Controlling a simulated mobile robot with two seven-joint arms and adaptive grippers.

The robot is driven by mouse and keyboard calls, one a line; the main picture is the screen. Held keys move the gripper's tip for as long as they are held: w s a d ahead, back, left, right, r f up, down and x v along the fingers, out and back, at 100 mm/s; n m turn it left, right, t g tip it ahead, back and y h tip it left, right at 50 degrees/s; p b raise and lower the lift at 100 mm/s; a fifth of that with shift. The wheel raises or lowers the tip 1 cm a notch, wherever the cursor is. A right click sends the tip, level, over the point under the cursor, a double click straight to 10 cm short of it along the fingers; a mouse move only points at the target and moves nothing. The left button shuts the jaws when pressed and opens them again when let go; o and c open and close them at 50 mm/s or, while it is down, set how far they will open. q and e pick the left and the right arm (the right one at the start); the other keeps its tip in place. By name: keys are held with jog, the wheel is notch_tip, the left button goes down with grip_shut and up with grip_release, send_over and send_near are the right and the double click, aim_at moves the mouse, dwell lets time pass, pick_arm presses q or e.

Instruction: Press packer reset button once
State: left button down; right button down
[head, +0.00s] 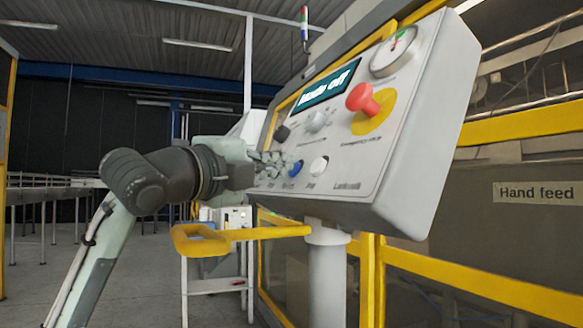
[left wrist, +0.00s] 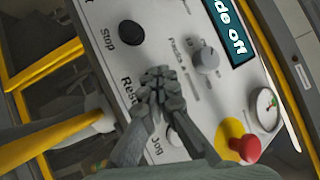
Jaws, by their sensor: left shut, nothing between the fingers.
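The grey control panel (head: 350,172) stands on a post, tilted. A blue button (head: 296,167), with a small label under it that looks like Reset, sits on its lower row. My left gripper (head: 274,163) is shut and empty, its fingertips at the panel face just left of the blue button in the head view. In the left wrist view my left gripper (left wrist: 160,86) covers the spot beside the partly hidden Reset label (left wrist: 131,90), and the blue button is hidden there. I cannot tell whether the fingertips touch the panel or button. My right gripper is not in view.
Close by are a black Stop button (left wrist: 131,34), a white Jog button (head: 319,166), a grey knob (head: 317,120) and a red emergency stop (head: 362,99) on yellow. A lit display (head: 325,88) and a gauge (head: 394,50) sit higher. A yellow rail (head: 240,232) runs below.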

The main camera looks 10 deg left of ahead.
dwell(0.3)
pick_arm(q)
jog(key=shift+s+a+r+p, duration=0.35)
jog(key=shift+s+a+p, duration=0.1)
jog(key=shift+a, duration=0.05)
jog(key=s+a+r+p, duration=0.2)
jog(key=a, duration=0.1)
jog(key=shift+s+a+r, duration=0.15)
jog(key=shift+s+r, duration=0.1)
jog(key=shift+s, duration=0.1)
dwell(0.3)
dwell(0.7)
